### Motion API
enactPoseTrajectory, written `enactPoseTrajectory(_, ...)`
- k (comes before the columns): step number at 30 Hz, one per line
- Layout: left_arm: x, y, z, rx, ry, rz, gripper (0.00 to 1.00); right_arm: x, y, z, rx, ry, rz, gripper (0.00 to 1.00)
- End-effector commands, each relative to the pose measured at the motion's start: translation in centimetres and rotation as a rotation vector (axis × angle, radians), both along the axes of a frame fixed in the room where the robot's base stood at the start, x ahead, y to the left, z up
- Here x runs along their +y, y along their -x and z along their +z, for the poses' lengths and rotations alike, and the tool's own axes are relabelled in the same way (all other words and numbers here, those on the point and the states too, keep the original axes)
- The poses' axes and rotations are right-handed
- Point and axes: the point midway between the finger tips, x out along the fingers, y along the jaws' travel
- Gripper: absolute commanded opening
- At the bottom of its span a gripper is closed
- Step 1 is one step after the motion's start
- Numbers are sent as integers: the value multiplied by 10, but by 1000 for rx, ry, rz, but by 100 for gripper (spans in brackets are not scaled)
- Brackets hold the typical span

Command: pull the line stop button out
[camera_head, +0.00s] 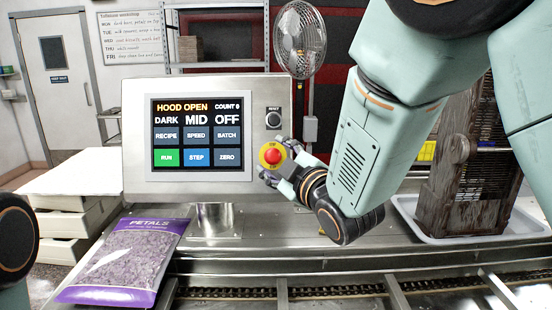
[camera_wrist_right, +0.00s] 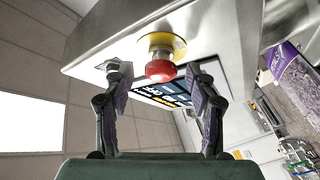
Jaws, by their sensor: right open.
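The line stop button (camera_head: 271,157) is a red mushroom knob on a yellow round plate, at the lower right of the grey control panel (camera_head: 136,150). In the right wrist view the red knob (camera_wrist_right: 160,71) stands off the panel face, between and just beyond my fingertips. My right gripper (camera_head: 272,160) is at the button, with its fingers to either side; in its wrist view the fingers (camera_wrist_right: 160,82) are apart and neither visibly touches the knob. Only a dark rounded part of my left arm shows at the left edge; its gripper is out of view.
A black reset switch (camera_head: 273,119) sits above the button. The screen (camera_head: 200,135) reads "HOOD OPEN". A chain conveyor (camera_head: 340,291) runs along the front. A dark wooden rack stands in a pale tray (camera_head: 412,212) at right.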

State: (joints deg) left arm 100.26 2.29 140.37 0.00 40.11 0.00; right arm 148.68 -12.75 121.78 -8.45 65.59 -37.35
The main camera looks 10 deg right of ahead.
Motion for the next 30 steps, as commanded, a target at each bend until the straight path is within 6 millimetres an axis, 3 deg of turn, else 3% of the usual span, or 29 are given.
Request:
enactPoseTrajectory(7, 0, 0, 0, 0, 0, 0, 40, -1, 7, 0, 2, 1, -1, 56)
enactPoseTrajectory(21, 0, 0, 0, 0, 0, 0, 40, -17, 67, 0, 1, 0, -2, 56)
enactPoseTrajectory(30, 0, 0, 0, 0, 0, 0, 40, -19, 74, 0, 0, 0, 0, 56)
